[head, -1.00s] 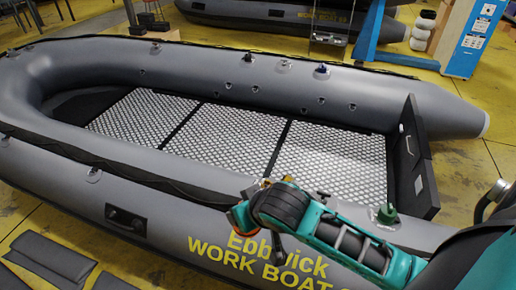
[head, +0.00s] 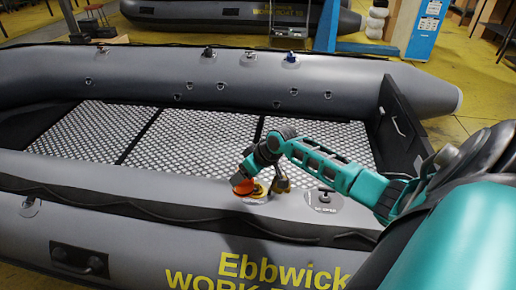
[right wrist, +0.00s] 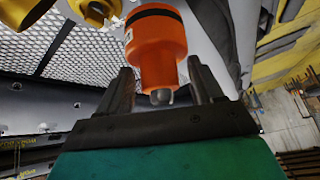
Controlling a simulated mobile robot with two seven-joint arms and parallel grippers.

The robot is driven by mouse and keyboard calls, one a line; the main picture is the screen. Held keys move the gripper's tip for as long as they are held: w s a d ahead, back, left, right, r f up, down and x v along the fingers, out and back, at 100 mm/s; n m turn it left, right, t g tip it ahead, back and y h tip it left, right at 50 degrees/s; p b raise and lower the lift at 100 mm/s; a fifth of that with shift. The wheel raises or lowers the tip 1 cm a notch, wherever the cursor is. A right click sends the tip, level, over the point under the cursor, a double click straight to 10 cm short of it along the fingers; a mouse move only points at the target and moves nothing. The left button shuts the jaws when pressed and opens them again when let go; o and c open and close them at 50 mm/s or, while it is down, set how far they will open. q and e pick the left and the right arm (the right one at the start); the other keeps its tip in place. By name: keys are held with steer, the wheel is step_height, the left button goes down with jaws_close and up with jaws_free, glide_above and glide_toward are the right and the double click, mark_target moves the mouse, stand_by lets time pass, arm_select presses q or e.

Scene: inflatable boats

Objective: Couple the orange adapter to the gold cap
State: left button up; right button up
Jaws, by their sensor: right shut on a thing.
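My right gripper (head: 250,173) is over the near tube of the grey boat, its arm coming in from the right. It is shut on the orange adapter (right wrist: 156,48), which stands out between the two fingers in the right wrist view. In the head view the adapter (head: 243,187) is partly hidden by the gripper. A gold fitting, seemingly the gold cap (head: 258,192), is just right of the adapter on the tube's top. A gold part (right wrist: 92,9) is cut off at the wrist view's upper left, apart from the adapter. My left gripper is not in view.
The near tube (head: 130,195) also carries a valve patch (head: 324,197) right of the gold fitting. The boat's mesh floor (head: 190,135) lies behind, with a dark transom (head: 400,120) at the right.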

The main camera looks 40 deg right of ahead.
steer(key=w+d+f+b, duration=0.3)
steer(key=d+f+b, duration=0.1)
steer(key=d, duration=0.4)
steer(key=shift+d+m+b, duration=0.15)
steer(key=shift+m+b, duration=0.25)
steer(key=shift+b, duration=0.25)
steer(key=shift+f, duration=0.15)
steer(key=shift+s+f+b, duration=0.1)
steer(key=shift+f+b, duration=0.2)
steer(key=shift+f, duration=0.65)
steer(key=shift+s+a+f+b, duration=0.15)
steer(key=shift+f+b, duration=0.1)
steer(key=shift+f, duration=0.3)
steer(key=shift+w+a+f+b, duration=0.1)
steer(key=shift+a+f+b, duration=0.1)
steer(key=shift+f, duration=0.3)
stand_by(0.8)
stand_by(0.5)
